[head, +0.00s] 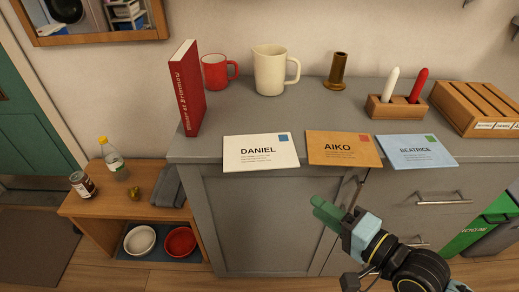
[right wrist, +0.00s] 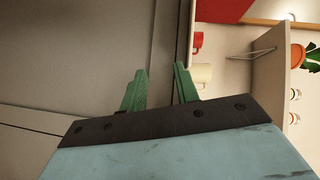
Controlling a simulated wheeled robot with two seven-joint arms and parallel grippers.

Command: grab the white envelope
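The white envelope (head: 260,152), marked DANIEL with a blue stamp, lies flat at the front edge of the grey counter (head: 225,105). To its right lie an orange envelope (head: 343,149) marked AIKO and a light blue one (head: 415,152) marked BEATRICE. My right gripper (head: 325,210) is in front of the cabinet, below the counter edge and to the right of the white envelope, apart from it. In the right wrist view its two green fingers (right wrist: 160,80) stand apart with nothing between them. No envelope shows clearly there. My left gripper is out of view.
A red book (head: 190,90), red mug (head: 217,72) and cream pitcher (head: 272,72) stand behind the white envelope. A candle holder (head: 396,107) and wooden rack (head: 470,110) are at right. A low shelf (head: 115,205) stands left of the cabinet. Drawer handles (head: 442,201) stick out at right.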

